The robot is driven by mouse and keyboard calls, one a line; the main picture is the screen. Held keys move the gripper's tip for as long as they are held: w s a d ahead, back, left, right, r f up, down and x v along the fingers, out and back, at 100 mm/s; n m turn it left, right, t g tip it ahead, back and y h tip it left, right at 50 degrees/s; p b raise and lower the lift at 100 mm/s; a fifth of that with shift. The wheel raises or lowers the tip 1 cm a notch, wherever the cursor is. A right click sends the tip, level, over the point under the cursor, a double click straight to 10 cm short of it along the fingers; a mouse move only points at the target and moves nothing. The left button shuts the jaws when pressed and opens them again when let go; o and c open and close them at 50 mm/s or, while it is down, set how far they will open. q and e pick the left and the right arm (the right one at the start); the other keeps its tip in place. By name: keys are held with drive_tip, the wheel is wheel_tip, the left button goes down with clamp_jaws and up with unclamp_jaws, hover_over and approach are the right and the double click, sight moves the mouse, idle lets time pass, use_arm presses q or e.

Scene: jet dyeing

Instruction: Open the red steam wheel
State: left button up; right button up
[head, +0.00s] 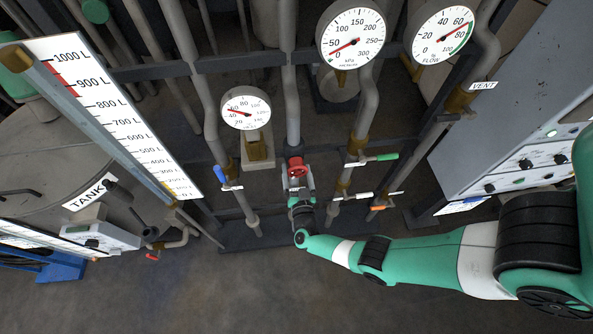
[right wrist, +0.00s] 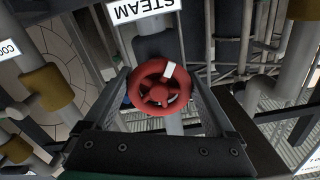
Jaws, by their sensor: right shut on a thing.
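The red steam wheel (head: 297,167) sits on a vertical pipe at the middle of the head view. In the right wrist view the wheel (right wrist: 160,88) is a red ring with spokes and a small white mark on its upper right rim. My right gripper (head: 299,180) reaches it from below, and its arm comes in from the right. In the right wrist view its two fingers stand on either side of the wheel, shut on its rim. A STEAM label (right wrist: 142,8) shows above the wheel. My left gripper is not in view.
Pipes with a blue lever (head: 220,175), a green lever (head: 387,157) and an orange lever (head: 378,208) stand close on both sides. Round gauges (head: 351,38) hang above. A control cabinet (head: 520,130) stands at right, the tank (head: 50,150) at left. The floor (head: 200,300) in front is clear.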

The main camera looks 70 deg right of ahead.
idle(0.5)
drive_tip(key=o, duration=1)
drive_tip(key=shift+o, duration=0.2)
drive_tip(key=shift+a, duration=0.1)
drive_tip(key=shift+s+a, duration=0.15)
drive_tip(key=shift+a, duration=0.1)
drive_tip(key=p+v, duration=0.1)
drive_tip(key=v, duration=1)
drive_tip(key=shift+p, duration=0.35)
drive_tip(key=shift+d, duration=0.1)
